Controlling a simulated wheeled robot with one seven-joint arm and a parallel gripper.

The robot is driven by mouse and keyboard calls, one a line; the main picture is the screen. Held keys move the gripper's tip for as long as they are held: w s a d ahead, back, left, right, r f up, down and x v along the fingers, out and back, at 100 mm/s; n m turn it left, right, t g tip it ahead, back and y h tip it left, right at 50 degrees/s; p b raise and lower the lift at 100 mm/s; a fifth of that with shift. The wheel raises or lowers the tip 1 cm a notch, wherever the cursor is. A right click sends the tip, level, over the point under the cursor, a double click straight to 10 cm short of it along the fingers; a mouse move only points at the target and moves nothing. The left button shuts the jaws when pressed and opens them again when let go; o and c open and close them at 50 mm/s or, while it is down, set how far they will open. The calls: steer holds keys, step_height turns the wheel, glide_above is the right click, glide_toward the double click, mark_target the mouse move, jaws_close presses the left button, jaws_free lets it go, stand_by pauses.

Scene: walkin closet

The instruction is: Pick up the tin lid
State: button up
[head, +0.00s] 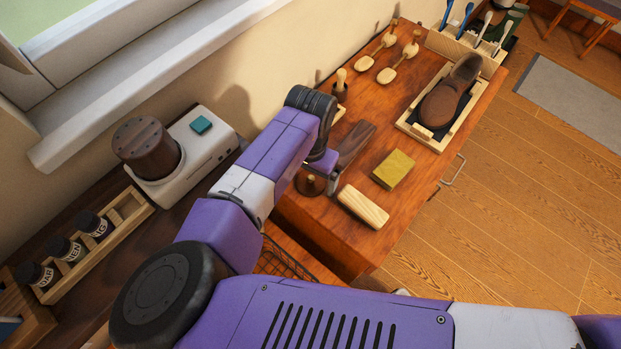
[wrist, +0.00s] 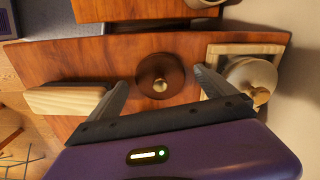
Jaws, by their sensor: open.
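The tin lid (wrist: 160,76) is a round dark brown disc with a small brass knob at its centre. It lies on the reddish wooden cabinet top, and in the head view it (head: 308,185) is partly hidden by my gripper. My gripper (wrist: 163,88) is open and empty, its two fingers pointing down either side of the lid in the wrist view. In the head view my gripper (head: 325,176) is just above and beside the lid. I cannot tell whether a tin is under the lid.
A pale wooden block (head: 363,207), yellow sponge (head: 394,169) and dark brush (head: 355,145) lie nearby. A shoe (head: 450,95) sits in a tray further back. In the wrist view, a pale round pot (wrist: 250,78) in a wooden tray is close to the right finger.

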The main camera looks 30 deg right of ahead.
steer(key=c, duration=1.4)
